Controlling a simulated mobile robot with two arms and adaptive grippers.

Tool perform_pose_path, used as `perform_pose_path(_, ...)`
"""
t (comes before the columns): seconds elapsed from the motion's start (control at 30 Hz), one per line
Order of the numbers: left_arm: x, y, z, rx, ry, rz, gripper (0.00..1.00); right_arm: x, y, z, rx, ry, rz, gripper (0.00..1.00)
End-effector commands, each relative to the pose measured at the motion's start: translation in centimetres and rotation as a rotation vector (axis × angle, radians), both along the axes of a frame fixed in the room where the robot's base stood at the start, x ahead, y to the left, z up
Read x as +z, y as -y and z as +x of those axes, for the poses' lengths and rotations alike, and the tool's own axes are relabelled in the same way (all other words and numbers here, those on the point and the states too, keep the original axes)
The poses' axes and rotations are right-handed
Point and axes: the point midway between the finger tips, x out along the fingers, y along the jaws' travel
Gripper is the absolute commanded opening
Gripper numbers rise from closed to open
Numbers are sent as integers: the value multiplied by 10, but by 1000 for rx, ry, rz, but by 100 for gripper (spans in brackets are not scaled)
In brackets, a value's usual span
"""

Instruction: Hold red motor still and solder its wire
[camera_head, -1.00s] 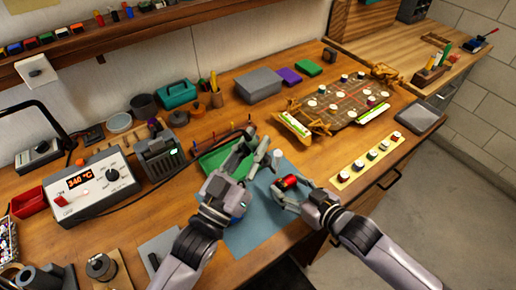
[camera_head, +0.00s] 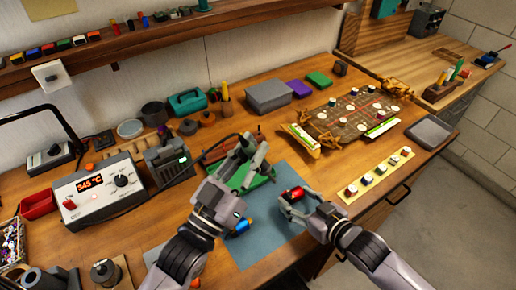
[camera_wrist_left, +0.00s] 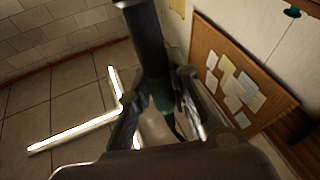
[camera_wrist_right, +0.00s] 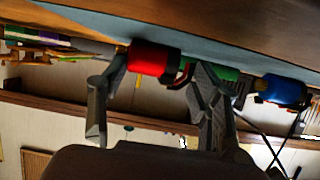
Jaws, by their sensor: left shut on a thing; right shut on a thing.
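The red motor (camera_head: 292,193) is held in my right gripper (camera_head: 288,204), just above the blue mat (camera_head: 262,240). In the right wrist view the red motor (camera_wrist_right: 153,60) lies sideways between the fingers, with a short dark-red wire (camera_wrist_right: 184,75) at its right end. My left gripper (camera_head: 254,152) is over the green tray (camera_head: 240,180), left of and behind the motor. In the left wrist view it is shut on a dark rod-like tool with a green band (camera_wrist_left: 155,60), apparently the soldering iron. Its tip is hidden.
A blue motor (camera_head: 242,226) lies on the mat near my left wrist. The soldering station (camera_head: 100,190), reading 345 °C, and a grey boxy unit (camera_head: 168,160) stand left. A yellow strip with several wheels (camera_head: 375,176) lies right. The mat's front is clear.

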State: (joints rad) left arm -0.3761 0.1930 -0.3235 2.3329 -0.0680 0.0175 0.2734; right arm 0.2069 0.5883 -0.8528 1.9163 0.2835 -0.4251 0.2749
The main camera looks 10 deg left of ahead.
Motion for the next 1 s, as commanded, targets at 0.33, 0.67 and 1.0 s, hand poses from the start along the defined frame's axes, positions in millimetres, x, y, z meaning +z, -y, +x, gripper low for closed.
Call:
perform_pose_path(0.33, 6, -20, -20, -1, -2, 0, 0, 0, 0, 0, 0, 1, 1, 25)
perform_pose_path(0.67, 13, -38, -38, 0, -1, 1, 0, 0, 0, 0, 0, 0, 0, 25)
perform_pose_path(1.0, 17, -46, -46, -1, 1, 0, 0, 0, 0, 0, 0, 1, 1, 25)
